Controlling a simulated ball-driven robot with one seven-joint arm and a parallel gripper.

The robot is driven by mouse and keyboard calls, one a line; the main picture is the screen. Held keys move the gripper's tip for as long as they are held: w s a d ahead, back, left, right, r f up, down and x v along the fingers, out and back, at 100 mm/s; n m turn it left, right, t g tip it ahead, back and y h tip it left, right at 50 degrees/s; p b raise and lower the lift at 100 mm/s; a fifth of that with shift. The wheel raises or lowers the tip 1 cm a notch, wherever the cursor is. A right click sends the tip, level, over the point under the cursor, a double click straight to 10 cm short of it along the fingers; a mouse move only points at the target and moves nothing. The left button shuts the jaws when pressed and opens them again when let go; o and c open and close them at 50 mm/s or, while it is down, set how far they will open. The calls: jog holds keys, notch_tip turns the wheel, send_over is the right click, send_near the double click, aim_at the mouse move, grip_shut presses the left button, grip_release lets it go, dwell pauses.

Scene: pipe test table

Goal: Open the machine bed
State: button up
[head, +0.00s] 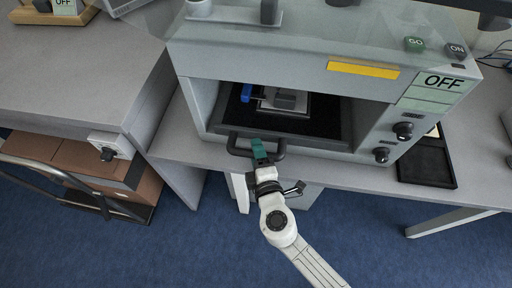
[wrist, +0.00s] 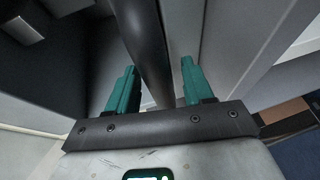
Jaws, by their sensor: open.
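The test machine (head: 285,60) is a grey box on the table with an open front bay. Its dark machine bed (head: 320,129) sits inside the bay, with a grey fixture and a blue part on it. A dark bar handle (head: 236,147) runs along the front of the bed. My gripper (head: 258,150) is at this handle, near its middle. In the wrist view the handle (wrist: 150,45) passes between the two teal fingers of my gripper (wrist: 158,85). The fingers are open, with gaps visible beside the bar. The fingertips partly cover the handle in the head view.
A black tray (head: 427,160) lies right on the table. A cart with boxes (head: 85,165) stands left. Floor in front is clear.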

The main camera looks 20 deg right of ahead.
jog(key=shift+x, duration=0.8)
jog(key=shift+c, duration=0.2)
grip_shut()
jog(key=shift+s, duration=0.1)
